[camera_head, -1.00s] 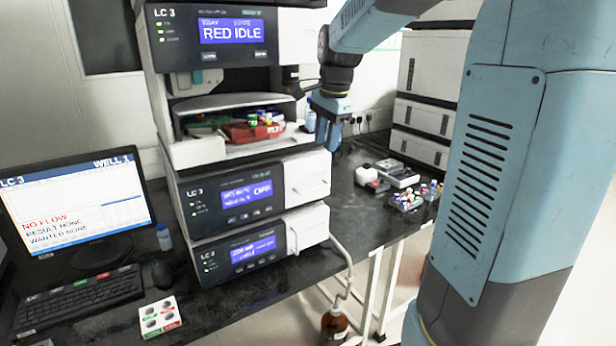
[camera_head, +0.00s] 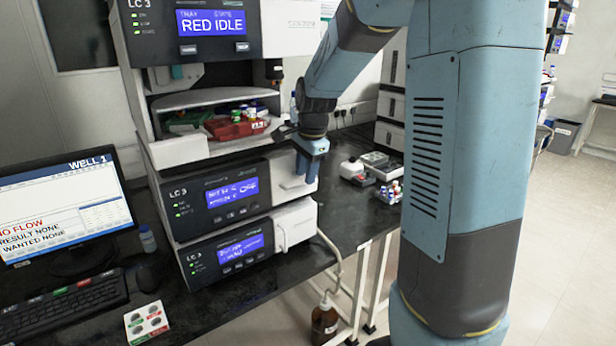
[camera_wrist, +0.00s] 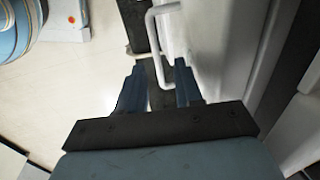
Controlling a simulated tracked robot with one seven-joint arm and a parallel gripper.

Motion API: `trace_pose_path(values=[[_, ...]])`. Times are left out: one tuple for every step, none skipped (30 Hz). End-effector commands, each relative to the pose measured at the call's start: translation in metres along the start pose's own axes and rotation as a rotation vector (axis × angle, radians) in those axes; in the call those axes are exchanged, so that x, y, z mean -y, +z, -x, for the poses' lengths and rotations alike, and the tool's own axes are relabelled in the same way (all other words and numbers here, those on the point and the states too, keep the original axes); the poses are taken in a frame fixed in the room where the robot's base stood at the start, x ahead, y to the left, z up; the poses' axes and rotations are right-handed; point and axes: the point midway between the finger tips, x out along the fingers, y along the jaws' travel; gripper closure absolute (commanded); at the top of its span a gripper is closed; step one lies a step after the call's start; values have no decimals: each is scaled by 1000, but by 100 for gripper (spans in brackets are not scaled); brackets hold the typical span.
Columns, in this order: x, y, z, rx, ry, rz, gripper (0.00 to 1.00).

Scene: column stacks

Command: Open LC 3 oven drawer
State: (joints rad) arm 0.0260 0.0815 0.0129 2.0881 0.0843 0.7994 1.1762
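The LC 3 stack stands on the dark bench. Its module below the open bay has a blue display and a white front (camera_head: 291,176) at the right, which looks closed; its small text is too blurred to read as oven. In the wrist view, a white U-shaped handle (camera_wrist: 152,40) stands out from a pale panel (camera_wrist: 222,50). My gripper (camera_wrist: 160,72) points at it with its two dark blue fingers apart; the near end of the handle shows between the fingertips. Contact cannot be told. In the head view my gripper (camera_head: 308,178) hangs in front of that white front and hides part of it.
The bay above holds a red tray (camera_head: 236,128) with vials. A lower module (camera_head: 225,250) has its own white front. A monitor (camera_head: 65,210) stands at the left, and small boxes and vials (camera_head: 375,170) lie on the bench behind. A brown bottle (camera_head: 325,320) stands below the bench edge.

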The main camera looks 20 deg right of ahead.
Motion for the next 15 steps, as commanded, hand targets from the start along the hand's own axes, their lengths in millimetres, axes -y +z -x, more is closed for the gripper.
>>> trace_pose_path(values=[[0, 0, -6, 1, 3, 0, 65], [0, 0, -9, 1, 2, 0, 65], [0, 0, -12, 1, 2, 0, 65], [0, 0, -14, 1, 2, 0, 65], [0, 0, -15, 1, 2, 0, 65], [0, 0, -17, 0, 1, 0, 65], [0, 0, -18, 0, 1, 0, 65], [0, 0, -18, 0, 0, 0, 65], [0, 0, -19, 0, 0, 0, 65], [0, 0, -19, 0, 0, 0, 65], [0, 0, -19, 0, -1, 0, 65], [0, 0, -19, 0, -1, 0, 65], [0, 0, -19, 0, -1, 0, 65], [0, 0, -19, 0, 0, 0, 65], [0, 0, -19, 0, 0, 0, 65]])
